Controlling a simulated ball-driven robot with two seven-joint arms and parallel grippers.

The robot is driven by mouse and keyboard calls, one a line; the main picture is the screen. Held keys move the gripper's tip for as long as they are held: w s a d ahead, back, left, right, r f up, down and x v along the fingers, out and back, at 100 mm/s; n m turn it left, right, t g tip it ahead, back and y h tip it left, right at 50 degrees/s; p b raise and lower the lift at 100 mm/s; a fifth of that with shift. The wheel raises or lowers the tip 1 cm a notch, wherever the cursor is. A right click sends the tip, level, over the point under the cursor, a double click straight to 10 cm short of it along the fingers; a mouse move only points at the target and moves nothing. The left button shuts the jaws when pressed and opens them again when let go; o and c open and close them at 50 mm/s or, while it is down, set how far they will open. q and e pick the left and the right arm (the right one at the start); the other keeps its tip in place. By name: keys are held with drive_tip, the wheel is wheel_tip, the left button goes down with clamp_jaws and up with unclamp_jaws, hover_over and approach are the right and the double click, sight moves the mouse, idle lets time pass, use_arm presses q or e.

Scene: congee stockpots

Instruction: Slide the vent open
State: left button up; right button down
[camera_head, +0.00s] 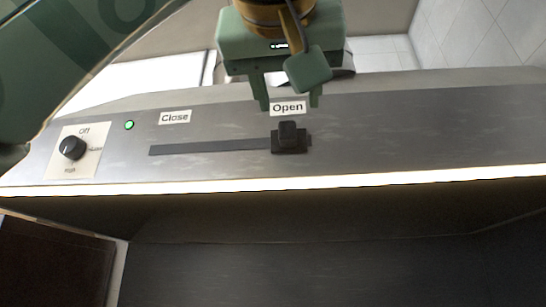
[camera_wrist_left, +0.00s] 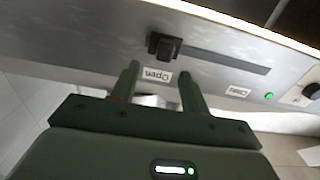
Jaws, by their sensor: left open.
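The black vent slider (camera_head: 289,138) sits at the right end of its dark slot (camera_head: 210,147), just under the "Open" label (camera_head: 287,108). The "Close" label (camera_head: 174,117) is above the left part of the slot. My left gripper (camera_head: 290,100) is open and empty, with its fingertips around the "Open" label, above the slider and apart from it. In the left wrist view the slider (camera_wrist_left: 163,46) lies beyond the two open fingertips (camera_wrist_left: 160,75), with nothing between them. My right gripper is not in view.
A knob (camera_head: 72,148) and a lit green light (camera_head: 129,125) are on the left of the metal hood panel (camera_head: 400,130). A bright light strip (camera_head: 380,180) runs along the panel's lower edge. The panel right of the slider is clear.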

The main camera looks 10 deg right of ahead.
use_arm(q)
drive_tip(key=b+v, duration=0.2)
drive_tip(key=v, duration=0.7)
drive_tip(key=shift+s+b, duration=0.3)
drive_tip(key=shift+b, duration=0.1)
